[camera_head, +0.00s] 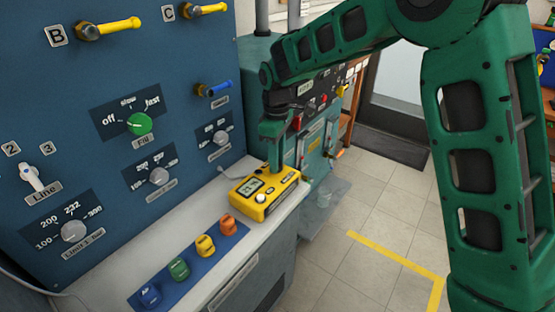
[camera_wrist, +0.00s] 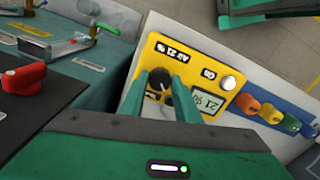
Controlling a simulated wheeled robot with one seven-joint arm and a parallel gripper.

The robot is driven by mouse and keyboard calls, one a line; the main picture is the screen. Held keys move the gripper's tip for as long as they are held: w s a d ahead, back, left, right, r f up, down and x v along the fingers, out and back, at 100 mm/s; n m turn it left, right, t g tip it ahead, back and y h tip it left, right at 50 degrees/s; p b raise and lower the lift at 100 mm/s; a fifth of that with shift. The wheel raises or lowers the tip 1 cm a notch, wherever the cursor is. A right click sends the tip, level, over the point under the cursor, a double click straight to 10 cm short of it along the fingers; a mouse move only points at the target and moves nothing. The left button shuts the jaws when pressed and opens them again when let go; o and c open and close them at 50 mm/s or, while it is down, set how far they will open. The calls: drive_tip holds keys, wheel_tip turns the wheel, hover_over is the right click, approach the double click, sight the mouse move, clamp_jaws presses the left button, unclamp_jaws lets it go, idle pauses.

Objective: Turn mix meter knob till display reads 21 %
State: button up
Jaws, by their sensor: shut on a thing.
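The yellow mix meter (camera_head: 262,208) sits on the light bench top in the head view. It also shows in the wrist view (camera_wrist: 192,78), seen at an angle. Its black round knob (camera_wrist: 159,84) has a white pointer line. My gripper (camera_wrist: 161,80) is shut on the knob, with one green finger on each side of it. The meter's display (camera_wrist: 207,104) appears to read 21 %. A round pale button (camera_wrist: 228,82) is beside the display. In the head view my gripper (camera_head: 275,168) points down at the meter and hides the knob.
A blue strip with several coloured knobs (camera_head: 178,267) lies on the bench in front of the meter. The blue panel (camera_head: 90,120) with dials and yellow-handled valves stands on the left. A green machine (camera_head: 318,140) stands behind. The tiled floor on the right is open.

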drive_tip(key=o, duration=1)
drive_tip(key=shift+o, duration=0.2)
wheel_tip(320, 180, up, 11)
drive_tip(key=shift+d+f, duration=0.1)
drive_tip(key=shift+d, duration=0.05)
